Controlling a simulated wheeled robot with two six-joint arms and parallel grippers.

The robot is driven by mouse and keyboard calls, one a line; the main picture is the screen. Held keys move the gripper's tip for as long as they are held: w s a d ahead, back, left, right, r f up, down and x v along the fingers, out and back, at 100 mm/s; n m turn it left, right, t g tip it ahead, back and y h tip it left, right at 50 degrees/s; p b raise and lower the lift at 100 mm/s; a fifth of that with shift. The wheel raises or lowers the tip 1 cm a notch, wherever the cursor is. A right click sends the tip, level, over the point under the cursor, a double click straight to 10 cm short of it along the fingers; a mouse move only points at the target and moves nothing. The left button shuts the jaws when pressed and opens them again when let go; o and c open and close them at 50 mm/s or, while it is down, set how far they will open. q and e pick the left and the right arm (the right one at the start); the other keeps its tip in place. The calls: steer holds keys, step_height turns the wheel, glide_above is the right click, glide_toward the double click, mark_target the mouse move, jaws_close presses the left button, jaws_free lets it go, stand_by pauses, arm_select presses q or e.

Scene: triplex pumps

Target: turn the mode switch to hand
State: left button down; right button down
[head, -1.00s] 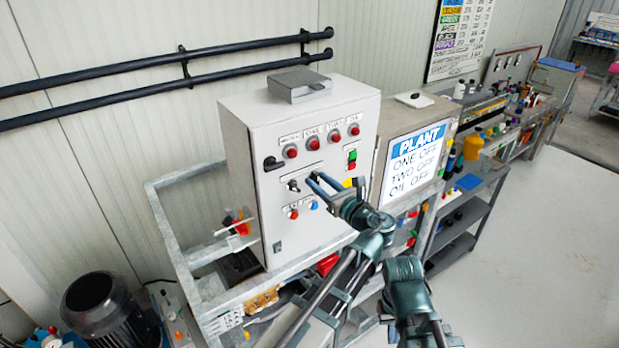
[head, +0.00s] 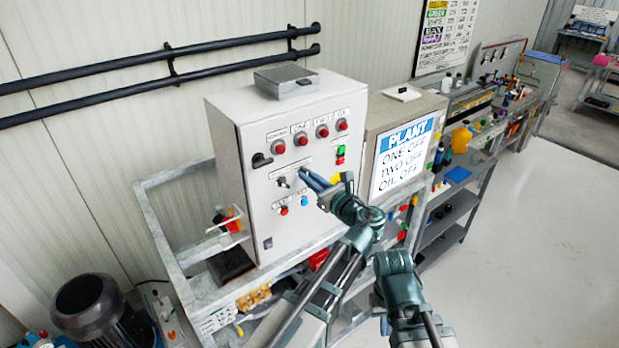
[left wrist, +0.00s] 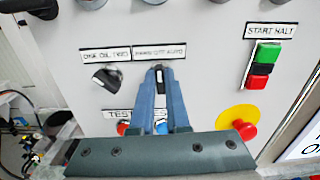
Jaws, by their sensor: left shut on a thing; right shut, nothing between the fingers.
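The mode switch (left wrist: 159,76) is a small dark knob under a label that appears to read HAND OFF AUTO, on the front of the grey control cabinet (head: 262,215). My left gripper (left wrist: 160,88) is shut on this knob, with a blue finger on each side. The fingers hide much of it, and it looks roughly upright. In the head view my left gripper (head: 304,173) reaches the cabinet front from the right, covering the knob. My right gripper (head: 394,266) is at lower right, away from the cabinet; its fingertips are not clearly seen.
Another black selector (left wrist: 106,82) sits tilted just left of the mode switch. Red and blue test buttons lie below. A red emergency stop (left wrist: 244,129) on yellow and green and red start/halt buttons (left wrist: 262,66) are to the right.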

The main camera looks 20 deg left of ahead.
arm_select(q)
steer(key=shift+s+n, duration=0.1)
steer(key=shift+n, duration=3.9)
steer(key=c, duration=0.9)
jaws_free()
steer(key=shift+s, duration=0.1)
